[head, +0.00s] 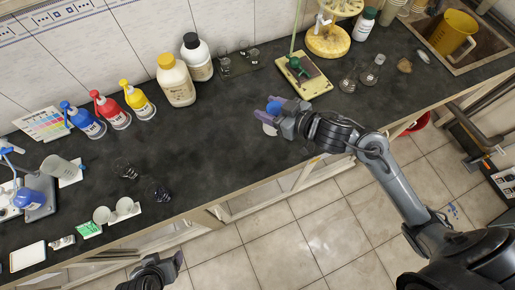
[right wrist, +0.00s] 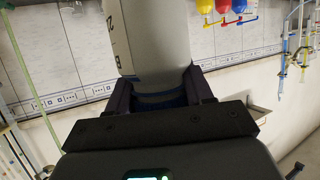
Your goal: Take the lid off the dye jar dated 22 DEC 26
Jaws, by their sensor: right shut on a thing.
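My right gripper (head: 279,112) is near the front edge of the counter, shut on a blue round part (head: 274,106), which looks like a lid. In the right wrist view, which looks upside down, a pale grey-white container (right wrist: 155,35) with dark printed marks joins a dark blue band (right wrist: 160,101) between the fingers. A small white shape shows below the gripper in the head view; I cannot tell whether it is the container or a card. No date is readable. My left gripper (head: 174,262) is at the bottom edge, partly cut off; its jaws are unclear.
Blue, red (head: 112,111) and yellow pump bottles stand by the wall. Two large bottles (head: 176,82) are right of them. A balance (head: 37,203) with a blue-topped vessel is far left. Small glassware (head: 127,170) lies mid-left. A stand base (head: 303,76) is behind my right gripper. The counter's centre is clear.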

